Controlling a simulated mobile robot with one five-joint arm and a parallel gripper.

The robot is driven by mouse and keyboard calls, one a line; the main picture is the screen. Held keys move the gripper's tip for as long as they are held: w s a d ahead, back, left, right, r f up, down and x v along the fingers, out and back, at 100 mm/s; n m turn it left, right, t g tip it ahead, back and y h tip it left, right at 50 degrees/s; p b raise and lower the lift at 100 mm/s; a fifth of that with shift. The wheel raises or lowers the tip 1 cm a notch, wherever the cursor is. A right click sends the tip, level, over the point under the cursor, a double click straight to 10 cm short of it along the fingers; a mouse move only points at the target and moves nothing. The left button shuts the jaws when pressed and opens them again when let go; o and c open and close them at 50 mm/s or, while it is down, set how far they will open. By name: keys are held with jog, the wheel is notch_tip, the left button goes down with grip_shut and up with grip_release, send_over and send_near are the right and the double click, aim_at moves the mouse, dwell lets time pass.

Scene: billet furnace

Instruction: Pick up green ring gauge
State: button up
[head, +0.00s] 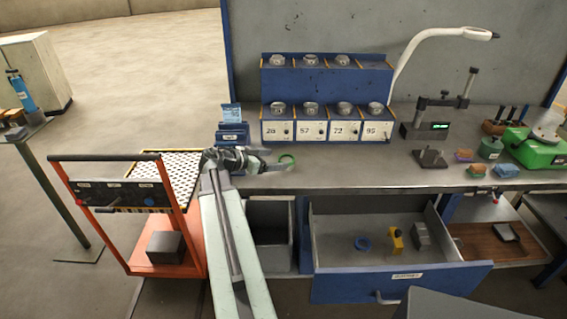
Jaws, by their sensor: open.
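The green ring gauge (288,160) is near the front edge of the grey workbench, left of the bench's middle. Part of the ring is hidden by my gripper (273,160), which comes in from the left at the end of my arm. The gripper's jaws are open, with the fingers pointing right toward the ring. The fingertips are at or over the ring's left side. I cannot tell whether they touch it or whether the ring is between them.
A blue rack with numbered units (325,100) stands behind the ring, with a small blue stand (232,132) to its left. Below the bench, an open blue drawer (400,280) holds a blue ring (362,244) and a yellow block (396,239). An orange trolley (165,248) stands left.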

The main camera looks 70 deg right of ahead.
aim_at(290, 158)
jog(key=b+x, duration=0.2)
jog(key=x, duration=0.3)
jog(key=shift+d, duration=0.1)
jog(key=c, duration=1.7)
notch_tip(290, 158, up, 10)
jog(key=p, duration=1)
jog(key=shift+r, duration=0.1)
jog(key=shift+c, duration=0.2)
